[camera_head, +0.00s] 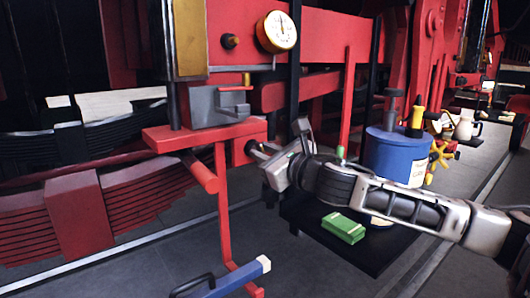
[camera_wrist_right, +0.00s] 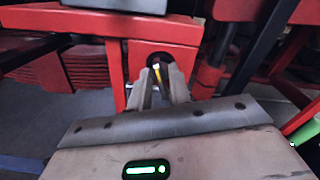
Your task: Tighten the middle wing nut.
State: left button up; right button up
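My right gripper (camera_head: 258,150) reaches in from the right, its fingers up against the small red bracket below the grey vise-like block. In the right wrist view, its two fingers (camera_wrist_right: 161,88) stand apart on either side of a small yellow, brass-looking piece (camera_wrist_right: 157,72). This piece sits in front of a dark round opening in the red bracket (camera_wrist_right: 138,60). It may be a wing nut, but its shape is too small and partly hidden to tell. In the head view the gripper hides that spot. I cannot make out which wing nut is the middle one. My left gripper is not in view.
A grey block (camera_head: 218,104) sits on a red ledge (camera_head: 200,136), with a red post below. A blue drum (camera_head: 388,158) and a green box (camera_head: 343,228) rest on a dark shelf (camera_head: 372,258). A blue bar (camera_head: 232,282) lies low in front. A gauge (camera_head: 277,32) hangs above.

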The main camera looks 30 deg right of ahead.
grip_shut()
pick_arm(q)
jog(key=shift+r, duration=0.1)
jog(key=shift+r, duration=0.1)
pick_arm(e)
jog(key=shift+m+p, duration=0.4)
jog(key=shift+m, duration=0.2)
jog(key=shift+m+p, duration=0.3)
jog(key=shift+m, duration=0.5)
pick_arm(q)
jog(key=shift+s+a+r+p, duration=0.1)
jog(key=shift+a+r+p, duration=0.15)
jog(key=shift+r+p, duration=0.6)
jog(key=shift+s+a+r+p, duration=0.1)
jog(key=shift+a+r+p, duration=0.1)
jog(key=shift+p, duration=1.1)
pick_arm(e)
jog(key=shift+d+f+m, duration=0.1)
jog(key=shift+d+m, duration=0.05)
jog(key=shift+m, duration=4.25)
jog(key=shift+d+f+m, duration=0.1)
jog(key=shift+d+m, duration=0.05)
jog(key=shift+m, duration=4.25)
